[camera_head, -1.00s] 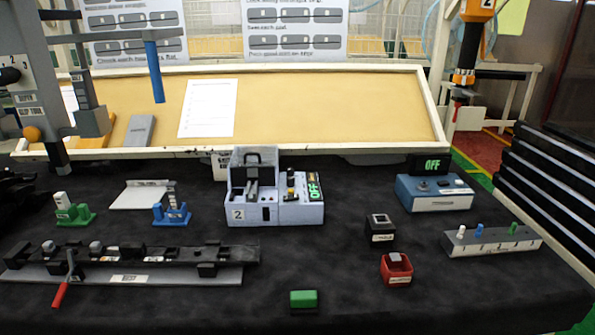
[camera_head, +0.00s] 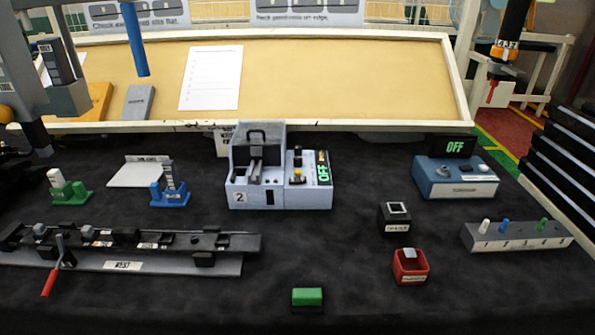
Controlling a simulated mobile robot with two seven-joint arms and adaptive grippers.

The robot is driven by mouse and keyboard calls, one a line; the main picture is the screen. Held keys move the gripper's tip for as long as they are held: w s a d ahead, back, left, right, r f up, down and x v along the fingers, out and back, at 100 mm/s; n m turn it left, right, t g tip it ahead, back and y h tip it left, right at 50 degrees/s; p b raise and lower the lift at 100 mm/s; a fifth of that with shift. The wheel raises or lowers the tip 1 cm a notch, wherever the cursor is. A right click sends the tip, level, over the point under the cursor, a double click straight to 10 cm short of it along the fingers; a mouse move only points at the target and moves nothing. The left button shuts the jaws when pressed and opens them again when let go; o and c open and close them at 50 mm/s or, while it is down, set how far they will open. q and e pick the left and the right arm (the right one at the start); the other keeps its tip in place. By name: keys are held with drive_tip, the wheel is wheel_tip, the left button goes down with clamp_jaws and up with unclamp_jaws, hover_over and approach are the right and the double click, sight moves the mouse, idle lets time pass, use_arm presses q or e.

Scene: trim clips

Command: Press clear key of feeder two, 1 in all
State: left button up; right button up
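Feeder two (camera_head: 240,198) is the pale blue-grey box marked "2" near the table's middle, with a dark upright chute on its left part. Its right part carries a green "OFF" display (camera_head: 323,170), turned sideways, and a black-and-yellow knob or key (camera_head: 297,176). Small reddish dots show on its front top edge. Which of these is the clear key cannot be told, as the labels are too small to read.
A blue unit (camera_head: 455,180) with its own "OFF" display stands right of the feeder. A black box (camera_head: 394,217), a red bin (camera_head: 410,268), a green block (camera_head: 307,297) and a peg strip (camera_head: 517,238) lie nearer. A long clamp rail (camera_head: 130,240) fills the left front. A driver (camera_head: 503,58) hangs at right.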

drive_tip(key=shift+w, duration=0.6)
clamp_jaws()
use_arm(q)
drive_tip(key=shift+w, duration=0.2)
use_arm(e)
drive_tip(key=shift+s+d, duration=0.3)
drive_tip(key=shift+s, duration=0.25)
use_arm(q)
drive_tip(key=shift+w, duration=0.1)
use_arm(e)
drive_tip(key=shift+w, duration=0.1)
